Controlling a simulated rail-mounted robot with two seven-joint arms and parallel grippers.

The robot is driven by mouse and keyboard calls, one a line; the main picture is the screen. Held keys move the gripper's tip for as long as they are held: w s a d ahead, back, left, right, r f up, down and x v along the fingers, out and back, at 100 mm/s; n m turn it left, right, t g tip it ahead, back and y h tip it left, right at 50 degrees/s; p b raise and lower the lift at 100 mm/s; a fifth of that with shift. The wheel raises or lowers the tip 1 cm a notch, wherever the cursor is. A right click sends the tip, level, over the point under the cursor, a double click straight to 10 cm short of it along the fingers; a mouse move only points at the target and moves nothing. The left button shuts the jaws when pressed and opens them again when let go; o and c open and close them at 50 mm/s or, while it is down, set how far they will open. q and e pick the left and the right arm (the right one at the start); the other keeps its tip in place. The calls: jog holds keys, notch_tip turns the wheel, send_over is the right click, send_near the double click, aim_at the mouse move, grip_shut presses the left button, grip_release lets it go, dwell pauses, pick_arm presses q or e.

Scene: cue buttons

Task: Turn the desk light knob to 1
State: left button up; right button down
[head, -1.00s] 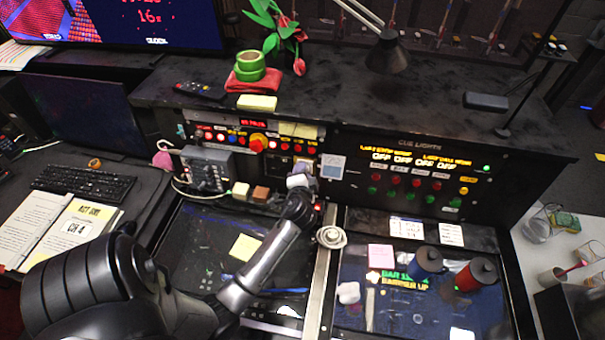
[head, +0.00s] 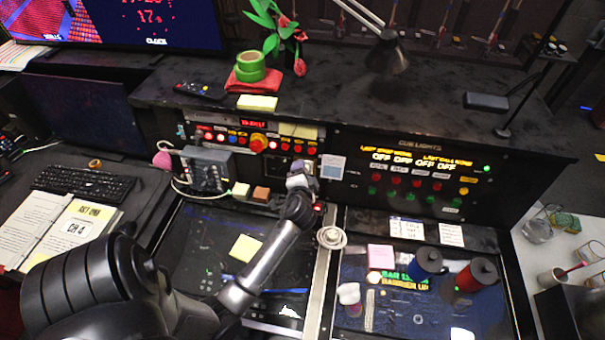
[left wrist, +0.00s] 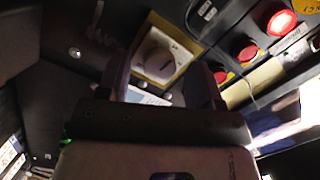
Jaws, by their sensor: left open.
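A pale round knob (left wrist: 158,55) on a cream square plate shows in the left wrist view, on the dark upright panel. I cannot read a scale on it. My left gripper (left wrist: 168,72) is open, with one dark finger on each side of the knob in that view. Whether the fingers touch it I cannot tell. My right gripper is not in view.
Red buttons (left wrist: 282,22) sit close by in the wrist view. A desk lamp (head: 388,55) stands on the shelf.

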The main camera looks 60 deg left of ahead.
pick_arm(q)
jog(key=v, duration=0.7)
jog(key=shift+d, duration=0.25)
jog(key=shift+s, duration=0.1)
dwell(0.4)
